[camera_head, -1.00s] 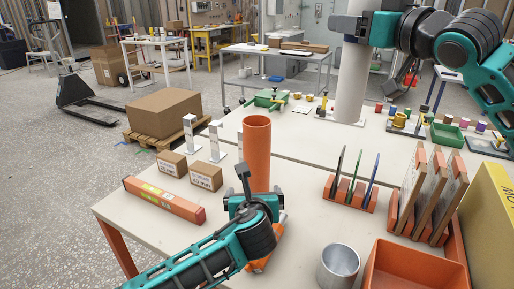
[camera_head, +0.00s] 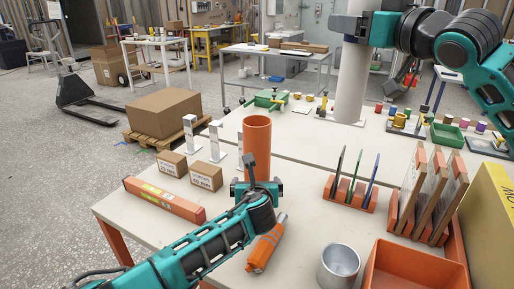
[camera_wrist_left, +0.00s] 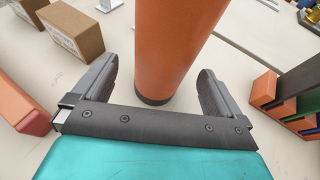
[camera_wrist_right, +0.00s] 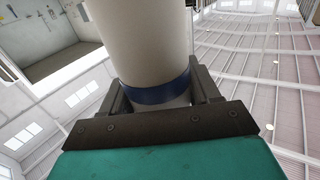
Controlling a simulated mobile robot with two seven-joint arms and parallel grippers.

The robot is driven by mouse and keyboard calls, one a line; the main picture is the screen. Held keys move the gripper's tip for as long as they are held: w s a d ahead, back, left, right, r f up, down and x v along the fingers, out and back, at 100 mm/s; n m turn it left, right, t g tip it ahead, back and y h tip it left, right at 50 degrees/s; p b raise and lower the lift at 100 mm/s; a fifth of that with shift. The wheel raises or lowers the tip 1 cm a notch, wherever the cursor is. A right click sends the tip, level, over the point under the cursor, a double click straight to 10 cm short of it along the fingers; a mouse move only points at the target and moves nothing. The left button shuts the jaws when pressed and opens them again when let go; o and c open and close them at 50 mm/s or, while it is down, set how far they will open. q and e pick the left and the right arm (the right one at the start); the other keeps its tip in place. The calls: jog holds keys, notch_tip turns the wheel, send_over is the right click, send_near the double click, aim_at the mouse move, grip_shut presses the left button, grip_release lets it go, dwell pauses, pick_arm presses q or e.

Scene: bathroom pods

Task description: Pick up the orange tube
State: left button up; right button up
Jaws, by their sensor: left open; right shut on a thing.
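The orange tube (camera_head: 257,140) stands upright on the near table; it also shows in the left wrist view (camera_wrist_left: 172,45), its dark lower rim at the table. My left gripper (camera_head: 257,186) is open at the tube's near side. In the left wrist view its fingers (camera_wrist_left: 157,88) are spread, one on each side of the tube, with visible gaps. My right gripper (camera_head: 352,25) is shut on a thick white tube (camera_head: 351,85), upright at the back table. The right wrist view shows this white tube (camera_wrist_right: 145,45) with a blue band between the fingers.
An orange handheld tool (camera_head: 266,247) lies close beside my left arm. An orange long box (camera_head: 164,200) and small cartons (camera_head: 205,175) lie left of the tube. A metal cup (camera_head: 339,265), orange bin (camera_head: 415,270) and slotted rack (camera_head: 349,193) stand right.

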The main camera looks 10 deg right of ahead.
aim_at(257, 178)
pick_arm(q)
jog(key=shift+w+d+f, duration=0.1)
jog(key=shift+w+d, duration=0.1)
jog(key=shift+w, duration=0.35)
jog(key=shift+w+d+f, duration=0.1)
jog(key=shift+w+d, duration=0.05)
jog(key=shift+w, duration=0.35)
jog(key=shift+x, duration=1.05)
jog(key=c, duration=1.1)
